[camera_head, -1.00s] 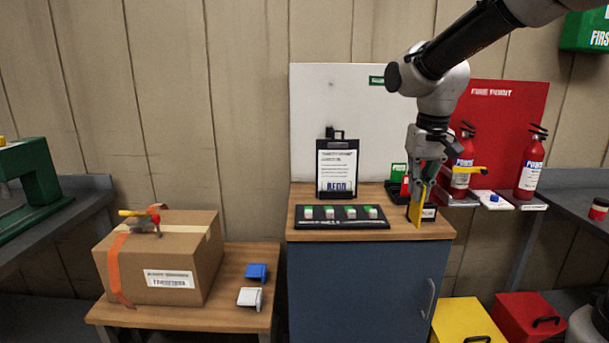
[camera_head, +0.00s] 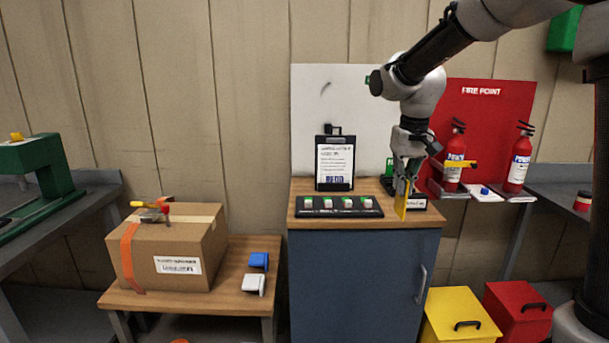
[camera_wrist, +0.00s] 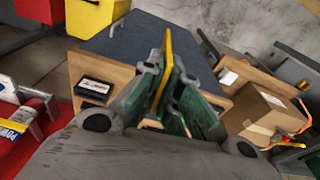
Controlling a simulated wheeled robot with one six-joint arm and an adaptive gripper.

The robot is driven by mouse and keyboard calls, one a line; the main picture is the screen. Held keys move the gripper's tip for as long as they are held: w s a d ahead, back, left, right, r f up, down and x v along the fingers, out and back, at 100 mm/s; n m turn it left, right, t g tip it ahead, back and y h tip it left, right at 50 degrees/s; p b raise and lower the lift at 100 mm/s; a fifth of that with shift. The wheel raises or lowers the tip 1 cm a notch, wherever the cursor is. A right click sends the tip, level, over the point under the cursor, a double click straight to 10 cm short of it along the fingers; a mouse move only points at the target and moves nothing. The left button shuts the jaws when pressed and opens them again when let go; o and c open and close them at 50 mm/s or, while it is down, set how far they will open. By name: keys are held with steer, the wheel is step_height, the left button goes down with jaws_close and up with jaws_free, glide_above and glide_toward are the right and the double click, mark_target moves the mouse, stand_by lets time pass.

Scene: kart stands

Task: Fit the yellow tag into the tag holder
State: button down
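The yellow tag (camera_head: 402,200) is a thin flat plate, hanging on edge below my gripper (camera_head: 405,182) at the right front of the cabinet top. My gripper is shut on it; in the wrist view the tag (camera_wrist: 165,72) stands between the two green-padded fingers (camera_wrist: 164,88). A low black piece with a white label (camera_head: 416,203), which looks like the tag holder, sits right behind and to the right of the tag. It also shows in the wrist view (camera_wrist: 95,87), left of the fingers and apart from the tag. Its slot cannot be made out.
A black strip with several green-and-white blocks (camera_head: 338,207) lies left of the tag, with a clipboard (camera_head: 334,162) behind it. Red extinguishers (camera_head: 518,160) stand at right. A cardboard box (camera_head: 170,250) sits on a lower table at left. Yellow and red bins (camera_head: 460,316) stand on the floor.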

mark_target(398, 200)
steer(key=w+f, duration=0.1)
steer(key=f, duration=0.1)
steer(key=w+f, duration=0.2)
steer(key=f, duration=0.1)
steer(key=w+d+f, duration=0.1)
steer(key=f, duration=0.1)
steer(key=shift+w+f, duration=0.15)
steer(key=shift+w, duration=0.2)
steer(key=s+d+f, duration=0.2)
steer(key=f, duration=0.7)
steer(key=s+d+f, duration=0.2)
steer(key=f, duration=0.7)
steer(key=shift+s+d+f+m, duration=0.2)
steer(key=shift+s+f+m, duration=0.15)
steer(key=shift+f+m, duration=0.05)
